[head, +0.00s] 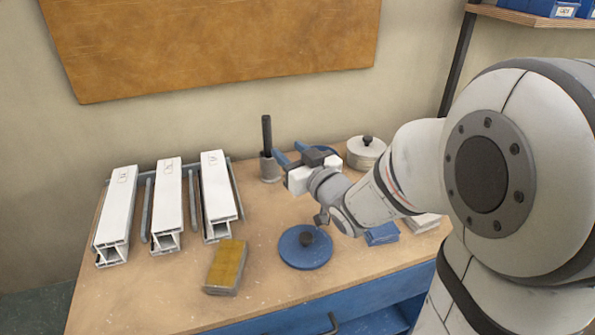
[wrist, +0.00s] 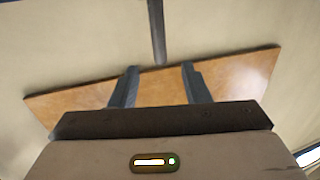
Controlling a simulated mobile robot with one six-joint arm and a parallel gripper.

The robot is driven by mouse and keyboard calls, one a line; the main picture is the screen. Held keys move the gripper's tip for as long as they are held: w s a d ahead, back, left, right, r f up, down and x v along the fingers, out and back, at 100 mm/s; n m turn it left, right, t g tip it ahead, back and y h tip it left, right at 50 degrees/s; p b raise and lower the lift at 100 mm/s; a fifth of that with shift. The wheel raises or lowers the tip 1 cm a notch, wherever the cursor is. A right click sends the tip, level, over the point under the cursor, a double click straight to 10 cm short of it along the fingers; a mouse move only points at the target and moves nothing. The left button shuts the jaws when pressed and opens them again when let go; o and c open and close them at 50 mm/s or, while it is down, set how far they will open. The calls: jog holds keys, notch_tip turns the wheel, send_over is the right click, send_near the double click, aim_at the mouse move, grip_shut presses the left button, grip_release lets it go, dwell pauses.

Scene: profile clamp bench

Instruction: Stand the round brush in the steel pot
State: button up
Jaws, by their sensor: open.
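A dark upright rod (head: 266,133), which looks like the round brush's handle, rises from a small grey cylinder that looks like the steel pot (head: 269,168), at the back of the bench. Any bristles are hidden. My gripper (head: 289,153) is open just right of the pot, its two fingers pointing toward the back left. In the wrist view my gripper (wrist: 160,68) has nothing between its fingers. The rod (wrist: 157,30) shows there beyond the fingertips, roughly centred between them. No contact with my gripper is visible.
Three white profiles (head: 168,208) lie in a rack at left. A yellow-topped block (head: 226,265) and a blue disc with a dark knob (head: 305,250) lie in front. A lidded round tin (head: 364,155) and blue box (head: 381,235) are at right. A brown board (head: 215,45) hangs behind.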

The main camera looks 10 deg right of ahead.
jog(key=shift+s+d+b, duration=0.3)
jog(key=shift+s+b, duration=0.3)
jog(key=shift+b, duration=0.65)
jog(key=s+d+m+g+h+p, duration=0.4)
jog(key=s+d+g+h+p, duration=0.1)
jog(key=d+h+p, duration=0.3)
jog(key=s+r+m+g+p, duration=0.1)
jog(key=s+g+p, duration=0.4)
jog(key=s, duration=1.1)
jog(key=r+g, duration=0.1)
jog(key=g, duration=0.2)
jog(key=shift+s+d+g, duration=0.15)
jog(key=shift+s+g, duration=0.15)
jog(key=shift+g, duration=0.1)
